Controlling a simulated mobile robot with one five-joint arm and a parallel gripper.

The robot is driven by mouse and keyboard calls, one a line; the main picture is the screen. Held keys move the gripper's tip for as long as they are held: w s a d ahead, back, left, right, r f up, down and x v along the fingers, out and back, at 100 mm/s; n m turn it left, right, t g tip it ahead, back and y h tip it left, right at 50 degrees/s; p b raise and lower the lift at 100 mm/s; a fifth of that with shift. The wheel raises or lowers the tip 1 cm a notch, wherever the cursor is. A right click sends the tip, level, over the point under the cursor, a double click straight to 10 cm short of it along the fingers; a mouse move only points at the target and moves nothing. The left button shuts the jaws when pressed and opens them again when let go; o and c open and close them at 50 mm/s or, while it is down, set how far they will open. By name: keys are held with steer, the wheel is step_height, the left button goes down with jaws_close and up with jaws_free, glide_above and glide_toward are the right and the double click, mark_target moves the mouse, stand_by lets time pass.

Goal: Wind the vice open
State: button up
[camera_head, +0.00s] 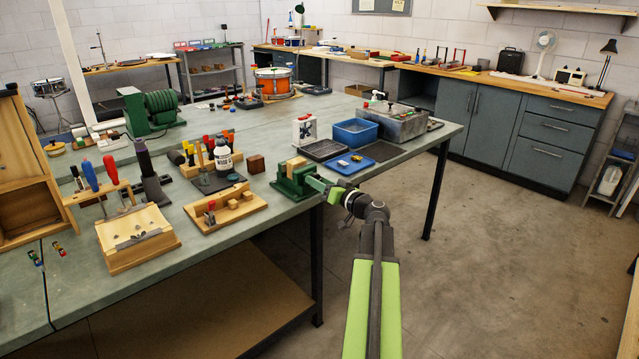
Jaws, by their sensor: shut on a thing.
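The green vice (291,181) stands at the bench's front edge, near the middle of the view. A tan wooden piece (296,163) shows at its top; I cannot tell whether it is clamped. My gripper (318,186) reaches from the right to the vice's front side, level with the screw end. It is shut on the vice handle, which is mostly hidden by the fingers. The gap between the vice jaws is too small to make out.
A wooden jig board (243,210) lies left of the vice on the grey-green bench (190,237). A blue tray (345,168), a black tray (323,149) and a blue bin (356,131) stand behind and right. The floor (480,240) right of the bench is clear.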

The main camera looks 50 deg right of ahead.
steer(key=o, duration=1.4)
steer(key=shift+w, duration=0.1)
steer(key=shift+c, duration=0.2)
steer(key=s+a, duration=0.1)
steer(key=s, duration=1.6)
steer(key=shift+s, duration=0.2)
steer(key=shift+a, duration=0.1)
